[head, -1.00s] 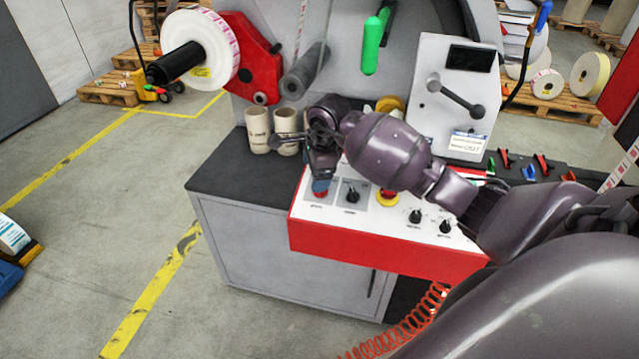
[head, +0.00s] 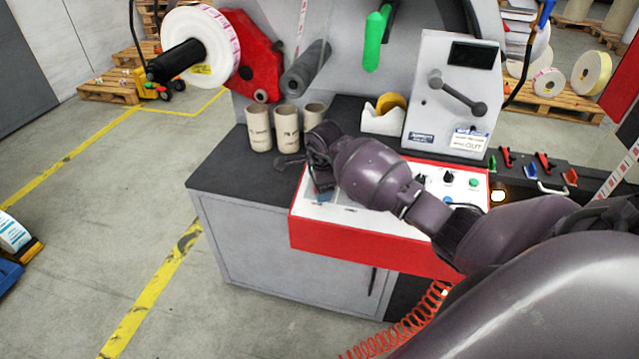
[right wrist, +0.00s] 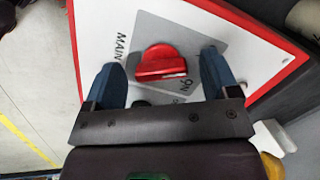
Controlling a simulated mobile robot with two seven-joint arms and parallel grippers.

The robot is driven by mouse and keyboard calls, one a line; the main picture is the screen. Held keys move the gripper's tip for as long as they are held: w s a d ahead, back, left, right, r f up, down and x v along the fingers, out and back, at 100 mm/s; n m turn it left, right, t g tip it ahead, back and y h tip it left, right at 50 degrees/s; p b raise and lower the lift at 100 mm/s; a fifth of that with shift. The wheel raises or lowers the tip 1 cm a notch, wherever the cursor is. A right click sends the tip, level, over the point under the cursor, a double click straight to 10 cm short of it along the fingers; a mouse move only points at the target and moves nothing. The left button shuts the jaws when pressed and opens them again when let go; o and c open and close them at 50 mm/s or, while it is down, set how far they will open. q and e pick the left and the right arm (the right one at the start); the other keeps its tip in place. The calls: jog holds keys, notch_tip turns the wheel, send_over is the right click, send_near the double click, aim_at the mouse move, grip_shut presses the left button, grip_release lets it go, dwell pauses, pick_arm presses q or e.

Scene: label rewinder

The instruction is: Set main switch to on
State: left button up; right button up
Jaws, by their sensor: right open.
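The red main switch (right wrist: 163,64) is a rotary knob on a grey plate on the white panel top, with printed "MAIN" and "ON" beside it in the right wrist view. My right gripper (right wrist: 161,80) is open; its two blue fingertips are on either side of the knob, with gaps visible. I cannot tell how far down the fingers reach along it. In the head view my right gripper (head: 323,188) is over the left end of the red-edged control panel (head: 350,241), and my arm hides the switch there. My left gripper is not in view.
Several cardboard cores (head: 287,129) stand on the dark counter (head: 235,173) behind and left of my gripper. A tape dispenser (head: 385,119) and a grey crank unit (head: 452,104) stand behind the panel. Other panel knobs (head: 448,177) lie to the right, near my arm.

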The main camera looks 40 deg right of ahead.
jog(key=shift+f, duration=0.2)
jog(key=c, duration=0.9)
jog(key=shift+d+m, duration=0.1)
jog(key=shift+m, duration=1)
jog(key=m+t, duration=0.1)
jog(key=m, duration=0.3)
jog(key=shift+r+h, duration=0.1)
jog(key=shift+h, duration=0.2)
jog(key=m, duration=0.5)
jog(key=shift+w+m+h, duration=0.1)
jog(key=shift+m+h, duration=0.2)
